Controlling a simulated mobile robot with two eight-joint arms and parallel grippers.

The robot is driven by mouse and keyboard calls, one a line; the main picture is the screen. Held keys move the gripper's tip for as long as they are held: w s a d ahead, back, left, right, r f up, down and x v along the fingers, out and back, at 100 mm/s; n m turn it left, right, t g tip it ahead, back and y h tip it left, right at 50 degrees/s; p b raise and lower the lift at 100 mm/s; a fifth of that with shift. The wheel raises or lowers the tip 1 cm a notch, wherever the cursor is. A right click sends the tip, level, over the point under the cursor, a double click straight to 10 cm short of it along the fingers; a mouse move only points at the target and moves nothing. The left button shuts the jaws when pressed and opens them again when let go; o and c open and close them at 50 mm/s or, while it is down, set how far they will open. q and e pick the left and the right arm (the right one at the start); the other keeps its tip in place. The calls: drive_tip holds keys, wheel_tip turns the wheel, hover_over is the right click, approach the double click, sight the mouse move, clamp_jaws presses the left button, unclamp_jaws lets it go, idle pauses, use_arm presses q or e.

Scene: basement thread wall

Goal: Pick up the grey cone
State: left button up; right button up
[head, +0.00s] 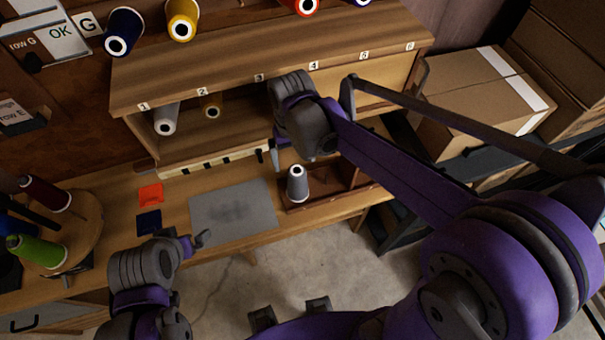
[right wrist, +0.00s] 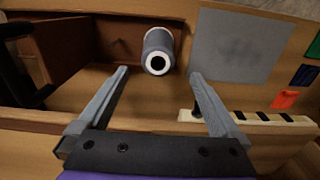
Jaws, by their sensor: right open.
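The grey cone (head: 297,187) stands in a wooden tray (head: 340,190) on the bench, near its left end. In the right wrist view the cone (right wrist: 159,40) shows its pale end with a dark hole, between and just beyond the fingertips. My right gripper (head: 277,153) is open and empty, beside and above the cone in the head view; its two fingers (right wrist: 159,72) are spread and do not visibly touch the cone. My left gripper (head: 196,242) is at the lower left, near the bench's front edge; its jaw state is unclear.
A grey mat (head: 232,212) lies left of the tray, with orange (head: 150,195) and dark blue (head: 148,222) squares beyond. A wooden shelf (head: 230,85) with numbered slots overhangs the back of the bench. A round rack of cones (head: 85,235) stands left. Cardboard boxes (head: 470,95) are right.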

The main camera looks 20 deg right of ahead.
sight(295, 170)
drive_tip(key=f, duration=0.2)
drive_tip(key=shift+s+a+f, duration=0.1)
drive_tip(key=shift+s+f, duration=0.25)
drive_tip(key=shift+f, duration=0.05)
wheel_tip(295, 170, down, 2)
drive_tip(key=shift+w, duration=0.1)
drive_tip(key=f, duration=0.4)
drive_tip(key=shift+d+f, duration=0.15)
drive_tip(key=shift+d, duration=0.15)
drive_tip(key=shift+c, duration=0.2)
clamp_jaws()
wheel_tip(295, 170, up, 10)
